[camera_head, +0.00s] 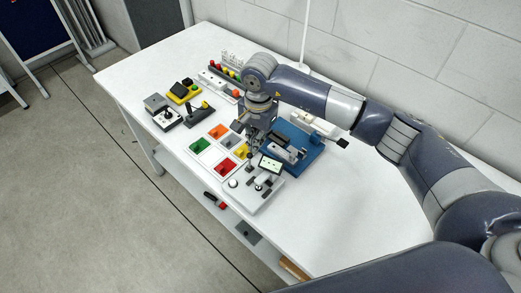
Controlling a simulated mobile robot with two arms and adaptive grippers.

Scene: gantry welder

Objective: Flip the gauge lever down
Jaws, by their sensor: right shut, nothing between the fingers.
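A light grey device (246,198) with a small dark-framed screen (270,165) and small knobs stands near the table's front edge, right of the coloured bins. It looks like the gauge, but its lever is too small to make out for sure. My right gripper (250,160) points down just behind and left of the screen. It is shut and empty. I cannot tell whether it touches the device. My left gripper is not in view.
Coloured bins (200,145) lie left of my right gripper. A blue fixture (310,155) stands to its right. A grey joystick box (167,120), a dark lever unit (199,114) and a yellow button box (184,97) stand farther left. The white table (340,215) is clear at the right front.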

